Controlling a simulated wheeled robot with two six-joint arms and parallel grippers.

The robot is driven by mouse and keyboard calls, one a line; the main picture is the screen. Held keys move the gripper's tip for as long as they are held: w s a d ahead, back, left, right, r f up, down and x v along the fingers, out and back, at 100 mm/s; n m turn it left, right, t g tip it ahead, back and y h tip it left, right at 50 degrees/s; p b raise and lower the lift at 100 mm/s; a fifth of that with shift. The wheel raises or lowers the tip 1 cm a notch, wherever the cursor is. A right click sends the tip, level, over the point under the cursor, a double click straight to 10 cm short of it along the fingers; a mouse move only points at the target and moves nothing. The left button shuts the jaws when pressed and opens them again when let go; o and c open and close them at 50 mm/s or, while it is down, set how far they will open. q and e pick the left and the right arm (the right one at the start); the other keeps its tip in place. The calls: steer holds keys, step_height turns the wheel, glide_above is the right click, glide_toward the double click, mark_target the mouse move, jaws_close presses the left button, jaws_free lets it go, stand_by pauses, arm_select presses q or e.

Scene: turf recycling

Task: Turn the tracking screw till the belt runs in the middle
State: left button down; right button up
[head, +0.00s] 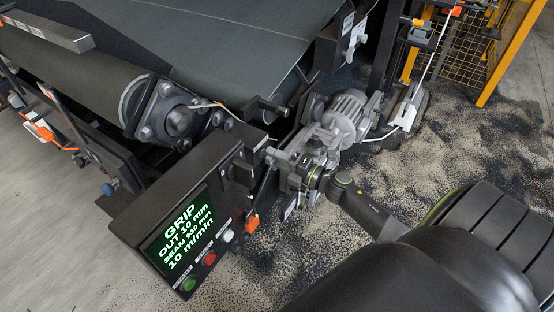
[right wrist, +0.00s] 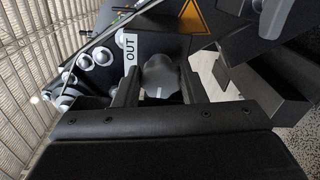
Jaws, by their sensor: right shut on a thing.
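The dark belt (head: 165,62) runs over an end roller at the upper left, with a thin pale line across it. My right gripper (head: 273,157) is beside the black control box in the head view. In the right wrist view its fingers (right wrist: 157,88) are shut on a dark, rounded tracking-screw knob (right wrist: 160,72), one finger on each side. A white label reading OUT (right wrist: 131,56) is by the knob. The knob is hard to make out in the head view. The screen (head: 181,231) reads GRIP, OUT 10 mm, a seam value and 10 m/min. My left gripper is not in view.
The control box has green (head: 189,284), red (head: 209,258) and white (head: 229,236) buttons. A bolted roller bearing (head: 174,118) and a grey motor (head: 350,115) stand close by. A yellow mesh guard (head: 480,45) is at the upper right. Dark granules cover the floor.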

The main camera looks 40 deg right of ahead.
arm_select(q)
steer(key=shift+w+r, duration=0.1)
arm_select(e)
steer(key=shift+f, duration=0.1)
stand_by(0.3)
steer(key=o, duration=1)
steer(key=v, duration=1.7)
steer(key=shift+s+d, duration=0.15)
steer(key=shift+s, duration=0.1)
